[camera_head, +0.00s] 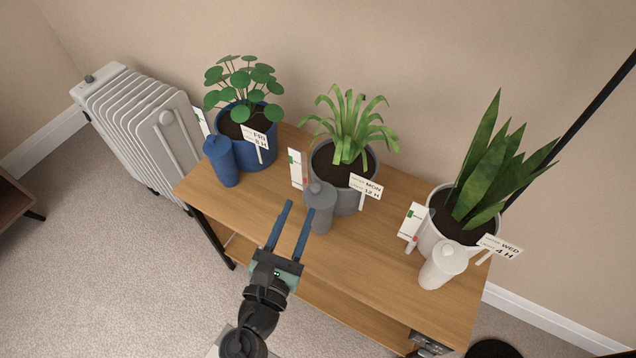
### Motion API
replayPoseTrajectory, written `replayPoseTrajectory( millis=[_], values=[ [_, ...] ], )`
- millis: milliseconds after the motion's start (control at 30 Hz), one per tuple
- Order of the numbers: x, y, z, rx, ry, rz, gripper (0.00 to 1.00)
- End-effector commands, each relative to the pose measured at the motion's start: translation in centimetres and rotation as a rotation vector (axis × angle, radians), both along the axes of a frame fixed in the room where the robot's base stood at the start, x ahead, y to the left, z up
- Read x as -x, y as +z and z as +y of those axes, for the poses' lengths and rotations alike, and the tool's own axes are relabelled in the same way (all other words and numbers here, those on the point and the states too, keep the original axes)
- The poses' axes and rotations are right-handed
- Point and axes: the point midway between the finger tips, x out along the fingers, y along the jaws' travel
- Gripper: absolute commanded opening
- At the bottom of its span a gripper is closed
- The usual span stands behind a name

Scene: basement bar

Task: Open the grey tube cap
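The grey tube (319,215) stands upright on the wooden table, in front of the grey pot with the grassy plant. Its grey cap (319,193) sits on top and looks closed. My gripper (296,210) reaches in from the lower left, with two blue fingers apart and nothing between them. The fingertips are just left of the grey tube; I cannot tell whether the right finger touches it. A blue tube (222,165) stands by the blue pot, and a white tube (441,268) stands by the white pot.
The wooden table (375,275) is bare along its front. Blue (256,153), grey (348,199) and white (440,230) plant pots line the back, with label cards beside them. A white radiator (140,125) stands at the left. A black pole (590,110) rises at the right.

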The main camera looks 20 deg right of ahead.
Motion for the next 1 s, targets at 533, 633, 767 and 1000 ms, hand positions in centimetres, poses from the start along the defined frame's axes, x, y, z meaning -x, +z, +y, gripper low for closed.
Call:
replayPoseTrajectory(
  millis=[533,633,767,1000],
  values=[
    [-4.3,-2.2,-4.5,0.130,0.003,0.085,0.39],
    [-5.9,-2.2,-5.7,0.130,0.005,0.084,0.39],
    [-7.5,-2.2,-7.0,0.131,0.005,0.085,0.39],
    [-8.8,-2.1,-8.1,0.130,0.007,0.086,0.39]
  ],
)
